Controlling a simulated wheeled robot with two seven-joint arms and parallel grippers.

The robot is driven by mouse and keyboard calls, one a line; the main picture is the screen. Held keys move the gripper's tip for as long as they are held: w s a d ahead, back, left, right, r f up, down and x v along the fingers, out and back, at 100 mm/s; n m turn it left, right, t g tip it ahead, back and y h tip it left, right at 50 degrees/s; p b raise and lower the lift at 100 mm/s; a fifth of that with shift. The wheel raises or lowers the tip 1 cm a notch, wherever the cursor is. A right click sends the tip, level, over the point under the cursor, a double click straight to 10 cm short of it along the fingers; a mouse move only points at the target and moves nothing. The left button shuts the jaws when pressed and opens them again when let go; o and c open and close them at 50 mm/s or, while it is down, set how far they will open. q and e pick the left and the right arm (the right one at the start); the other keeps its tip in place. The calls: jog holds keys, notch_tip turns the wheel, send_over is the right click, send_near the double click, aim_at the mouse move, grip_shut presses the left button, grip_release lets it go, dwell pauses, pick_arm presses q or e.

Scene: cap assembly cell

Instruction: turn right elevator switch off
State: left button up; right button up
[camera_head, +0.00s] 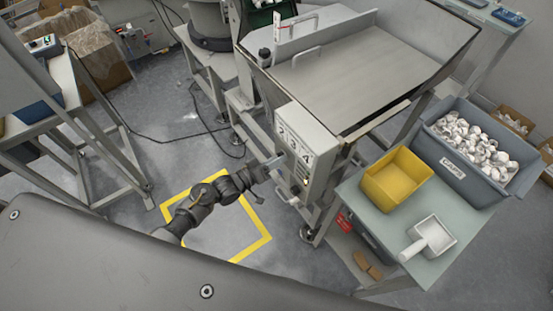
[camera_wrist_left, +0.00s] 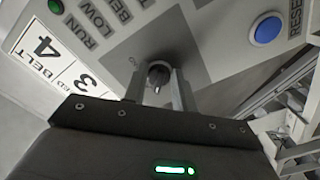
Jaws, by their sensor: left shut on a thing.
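A grey control box (camera_head: 299,128) with numbered labels stands on the front of the metal hopper machine. In the left wrist view, its panel (camera_wrist_left: 215,30) carries a black rotary switch knob (camera_wrist_left: 158,72) on a darker grey patch. A light pointer mark shows on the knob; the small lettering beside it is too small to read. My left gripper (camera_head: 279,162) reaches the box's face from the left. In the wrist view its fingers (camera_wrist_left: 160,90) are on either side of the knob, shut on it. My right gripper is not in view.
Near the knob are a blue reset button (camera_wrist_left: 267,29) and a green light (camera_wrist_left: 55,6). Right of the box, a table (camera_head: 375,213) holds a yellow bin (camera_head: 397,179), a white scoop (camera_head: 432,236) and a grey crate (camera_head: 455,165) of white caps. Yellow floor marking (camera_head: 252,248) lies under my arm.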

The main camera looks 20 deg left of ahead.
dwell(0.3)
pick_arm(q)
jog(key=o, duration=1)
jog(key=b+v, duration=0.2)
jog(key=v, duration=0.9)
jog(key=shift+d, duration=0.1)
